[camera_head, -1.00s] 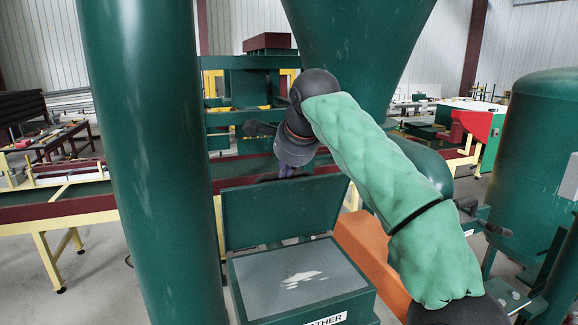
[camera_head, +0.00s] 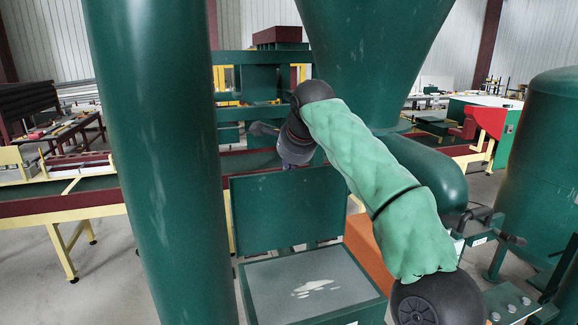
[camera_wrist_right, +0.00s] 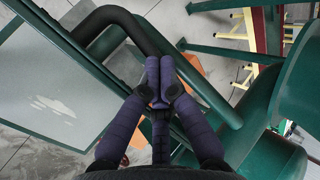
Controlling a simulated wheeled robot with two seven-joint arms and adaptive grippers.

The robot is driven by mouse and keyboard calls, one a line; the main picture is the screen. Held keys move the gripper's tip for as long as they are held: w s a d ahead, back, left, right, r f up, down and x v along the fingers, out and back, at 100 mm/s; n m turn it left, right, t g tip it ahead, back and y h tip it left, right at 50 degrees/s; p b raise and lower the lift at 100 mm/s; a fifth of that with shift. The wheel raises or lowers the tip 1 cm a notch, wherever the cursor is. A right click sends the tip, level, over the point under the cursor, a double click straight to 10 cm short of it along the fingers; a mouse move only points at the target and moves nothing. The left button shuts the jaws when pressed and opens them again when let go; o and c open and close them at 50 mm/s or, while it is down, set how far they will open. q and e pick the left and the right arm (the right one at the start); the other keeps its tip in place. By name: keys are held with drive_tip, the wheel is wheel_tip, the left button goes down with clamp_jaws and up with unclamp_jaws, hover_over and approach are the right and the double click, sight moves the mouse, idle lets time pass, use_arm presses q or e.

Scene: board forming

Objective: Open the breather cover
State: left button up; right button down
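The breather cover (camera_head: 288,210) is a flat dark green lid, standing raised at the back edge of the green breather box (camera_head: 372,312) in the head view. The box's grey inner surface (camera_head: 270,287) with a white patch is exposed. My right gripper (camera_head: 292,162) is at the lid's top edge, partly hidden by its own wrist. In the right wrist view its purple fingers (camera_wrist_right: 160,78) are together with no object visible between them. They are over a dark curved tube (camera_wrist_right: 125,22); contact cannot be told. The grey surface also shows there at left (camera_wrist_right: 50,85). My left gripper is out of view.
A thick green column (camera_head: 160,160) stands close left of the box. A green hopper (camera_head: 375,60) and a rounded green housing (camera_head: 425,165) are behind my right arm. An orange part (camera_head: 360,240) lies right of the lid. A green tank (camera_head: 540,170) is at far right.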

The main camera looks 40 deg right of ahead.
drive_tip(key=shift+s+r, duration=0.1)
drive_tip(key=shift+s, duration=0.05)
drive_tip(key=v, duration=1.1)
drive_tip(key=shift+s+r, duration=0.25)
drive_tip(key=shift+r, duration=0.05)
drive_tip(key=shift+a, duration=0.1)
